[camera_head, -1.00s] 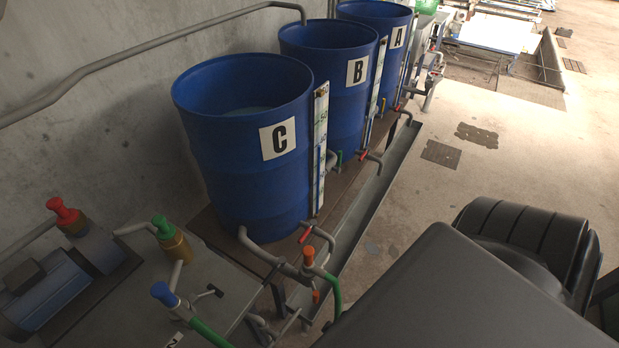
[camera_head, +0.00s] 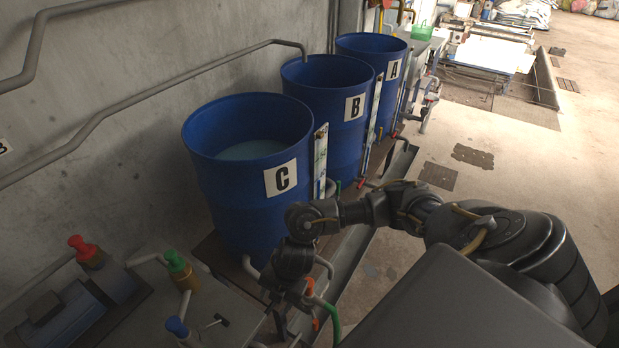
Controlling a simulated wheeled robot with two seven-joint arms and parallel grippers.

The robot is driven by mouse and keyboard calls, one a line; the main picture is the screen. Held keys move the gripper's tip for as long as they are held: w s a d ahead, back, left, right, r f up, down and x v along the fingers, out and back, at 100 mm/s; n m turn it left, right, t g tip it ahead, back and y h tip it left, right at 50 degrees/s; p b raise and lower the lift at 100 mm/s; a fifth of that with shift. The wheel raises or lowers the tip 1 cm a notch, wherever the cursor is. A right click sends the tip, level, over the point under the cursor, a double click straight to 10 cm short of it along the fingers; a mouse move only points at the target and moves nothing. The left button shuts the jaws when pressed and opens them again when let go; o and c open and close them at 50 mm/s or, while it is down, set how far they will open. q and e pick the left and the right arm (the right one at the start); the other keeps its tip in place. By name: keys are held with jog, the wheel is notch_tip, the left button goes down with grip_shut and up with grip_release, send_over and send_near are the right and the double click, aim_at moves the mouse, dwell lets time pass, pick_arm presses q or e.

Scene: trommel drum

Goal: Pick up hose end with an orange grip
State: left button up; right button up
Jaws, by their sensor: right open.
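The hose end with an orange grip (camera_head: 310,287) is at the lower middle, in front of drum C. Its green hose (camera_head: 333,316) curves down to the right. My right arm reaches in from the right, and its gripper (camera_head: 284,314) points down just left of the orange grip, partly covering the pipework there. The gripper is open and appears empty; whether it touches the hose end cannot be told. My left gripper is not in view.
Blue drums C (camera_head: 235,190), B (camera_head: 325,105) and A (camera_head: 372,60) stand along the wall. Red (camera_head: 82,247), green (camera_head: 176,262) and blue (camera_head: 177,328) capped fittings are at lower left. Open floor (camera_head: 500,200) lies to the right.

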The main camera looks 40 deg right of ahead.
aim_at(311, 282)
jog(key=d+r+h, duration=0.1)
jog(key=d, duration=0.3)
jog(key=d+r+g+h, duration=0.1)
jog(key=d, duration=0.2)
jog(key=d+n+h, duration=0.1)
jog(key=d, duration=0.3)
jog(key=shift+s+d+r, duration=0.3)
jog(key=shift+s+r, duration=0.05)
jog(key=shift+r, duration=0.05)
notch_tip(311, 282, down, 5)
jog(key=shift+a+f+b, duration=0.1)
jog(key=shift+f+b, duration=0.05)
jog(key=shift+b, duration=0.5)
jog(key=shift+w+a+f, duration=0.1)
jog(key=shift+w+f, duration=0.05)
jog(key=shift+f, duration=1.25)
jog(key=shift+w+a+f, duration=0.1)
jog(key=shift+w+f, duration=0.05)
jog(key=shift+f, duration=1.25)
jog(key=shift+c, duration=0.4)
grip_shut()
